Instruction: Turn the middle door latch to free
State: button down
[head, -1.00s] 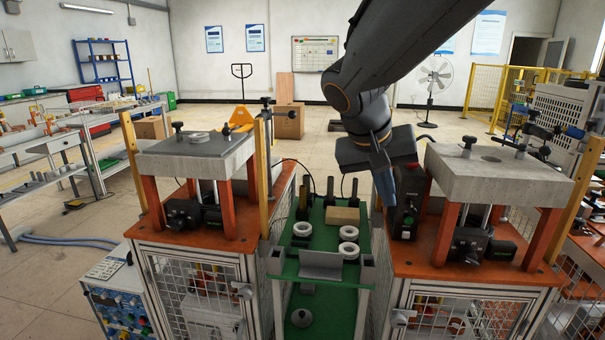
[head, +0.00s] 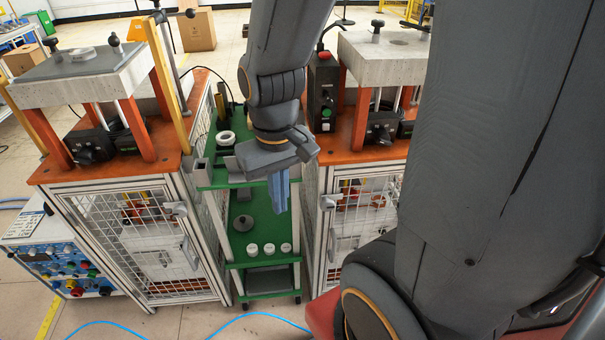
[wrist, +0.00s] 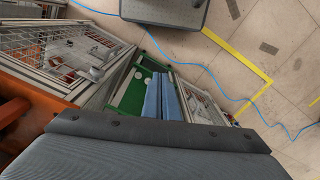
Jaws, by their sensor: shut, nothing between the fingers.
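The middle door latch (head: 327,202) is a small grey handle at the left edge of the mesh door (head: 362,205) on the cabinet right of the green trolley. A grey handle that looks like the same latch shows in the wrist view (wrist: 98,73). My gripper (head: 280,207) hangs with its blue fingers pointing down over the trolley, left of this latch and apart from it. The fingers also show in the wrist view (wrist: 163,85). They are shut with nothing between them. I cannot tell the latch's exact turn.
The green trolley (head: 235,240) stands between the two cabinets, with white rings and small parts on it. The left cabinet has its own door latch (head: 175,208). A control box (head: 55,255) stands at left. A blue hose (head: 250,317) lies on the floor.

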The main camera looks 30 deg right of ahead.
aim_at(327, 204)
jog(key=z, duration=2.25)
jog(key=k, duration=1.1)
jog(key=u, duration=1.95)
